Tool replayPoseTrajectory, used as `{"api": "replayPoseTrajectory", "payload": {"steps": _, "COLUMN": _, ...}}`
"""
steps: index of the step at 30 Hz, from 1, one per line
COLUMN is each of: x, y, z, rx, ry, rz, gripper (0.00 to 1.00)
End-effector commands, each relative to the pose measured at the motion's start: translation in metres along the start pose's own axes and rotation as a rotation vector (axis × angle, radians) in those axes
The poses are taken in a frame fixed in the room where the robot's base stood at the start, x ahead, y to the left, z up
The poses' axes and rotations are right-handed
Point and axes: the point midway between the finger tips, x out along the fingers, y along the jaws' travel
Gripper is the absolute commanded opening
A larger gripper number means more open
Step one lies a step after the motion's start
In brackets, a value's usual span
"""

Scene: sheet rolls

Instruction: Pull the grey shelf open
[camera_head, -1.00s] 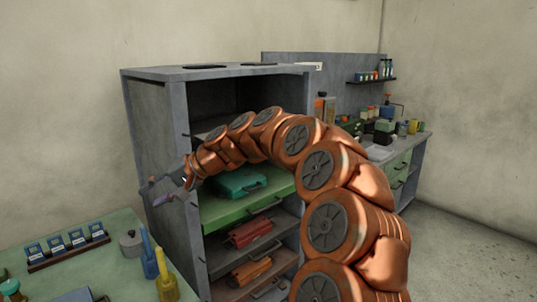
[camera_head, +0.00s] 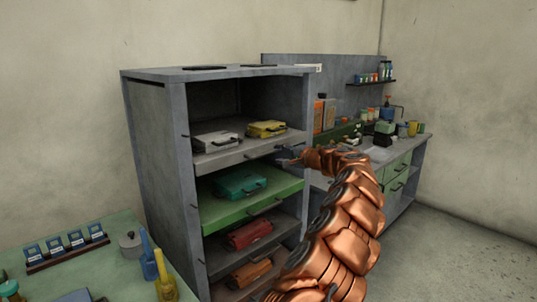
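The upper grey shelf (camera_head: 232,157) sits in the tall grey cabinet (camera_head: 160,135) and carries a grey case (camera_head: 214,141) and a yellow case (camera_head: 267,129). A dark handle shows along its front edge. My gripper (camera_head: 286,160) is at the right part of this front edge, small in the view. I cannot tell whether it touches the handle, or whether its fingers are open or shut. Lower shelves with a red case (camera_head: 249,236) and an orange case (camera_head: 251,273) also look grey.
The green shelf (camera_head: 225,212) with a teal case (camera_head: 239,182) juts out just below. A green table (camera_head: 110,262) with bottles and a rack stands at the left front. A workbench (camera_head: 392,172) stands to the right. Open floor lies at the right.

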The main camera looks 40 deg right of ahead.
Motion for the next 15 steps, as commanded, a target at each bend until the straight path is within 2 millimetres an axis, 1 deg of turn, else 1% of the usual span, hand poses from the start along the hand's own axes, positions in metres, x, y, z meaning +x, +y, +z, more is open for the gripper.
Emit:
{"api": "replayPoseTrajectory", "payload": {"steps": 3, "x": 0.013, "y": 0.001, "z": 0.001, "rx": -0.001, "ry": -0.003, "rz": 0.005, "gripper": 0.39}}
{"api": "replayPoseTrajectory", "payload": {"steps": 15, "x": 0.049, "y": 0.001, "z": 0.002, "rx": -0.001, "ry": -0.003, "rz": 0.005, "gripper": 0.39}}
